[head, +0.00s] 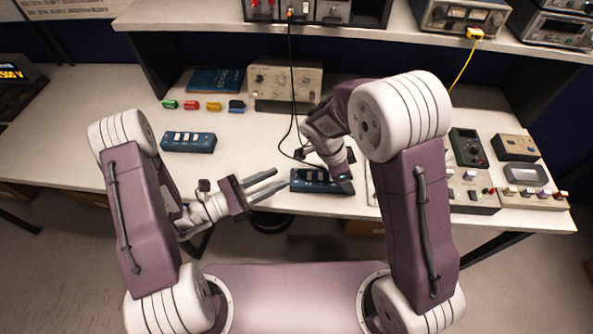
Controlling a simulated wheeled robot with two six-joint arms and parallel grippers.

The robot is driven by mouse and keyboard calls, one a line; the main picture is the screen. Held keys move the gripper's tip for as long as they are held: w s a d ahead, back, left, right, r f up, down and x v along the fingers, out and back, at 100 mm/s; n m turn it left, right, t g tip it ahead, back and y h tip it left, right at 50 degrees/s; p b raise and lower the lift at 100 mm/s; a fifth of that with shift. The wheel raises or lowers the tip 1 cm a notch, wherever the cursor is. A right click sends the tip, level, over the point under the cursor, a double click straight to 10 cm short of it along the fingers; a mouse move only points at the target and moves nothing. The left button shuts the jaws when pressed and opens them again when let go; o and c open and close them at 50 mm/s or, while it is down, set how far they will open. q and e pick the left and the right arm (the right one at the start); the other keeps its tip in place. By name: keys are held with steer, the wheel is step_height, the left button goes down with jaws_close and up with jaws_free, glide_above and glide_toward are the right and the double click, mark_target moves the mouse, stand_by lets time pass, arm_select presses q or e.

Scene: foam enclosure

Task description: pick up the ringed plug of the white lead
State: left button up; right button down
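I cannot make out a white lead or a ringed plug on it with certainty in the head view. My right gripper (335,178) points down over the right part of that box. Its fingers are partly hidden by its own wrist, so its opening and anything between them cannot be told. My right arm covers part of the bench behind it.
A black lead (292,80) hangs from the shelf to the bench. A yellow lead (463,67) hangs at right. A second blue box (188,142), coloured connectors (213,106) and a beige instrument (285,82) stand at left and back. Grey boxes with plugs (472,190) stand at right.

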mark_target(296, 171)
arm_select(q)
steer(key=x, duration=0.5)
steer(key=shift+d, duration=0.1)
steer(key=x, duration=0.5)
steer(key=shift+w+d+r, duration=0.15)
steer(key=shift+w+d, duration=0.05)
steer(key=shift+w, duration=0.1)
jaws_close()
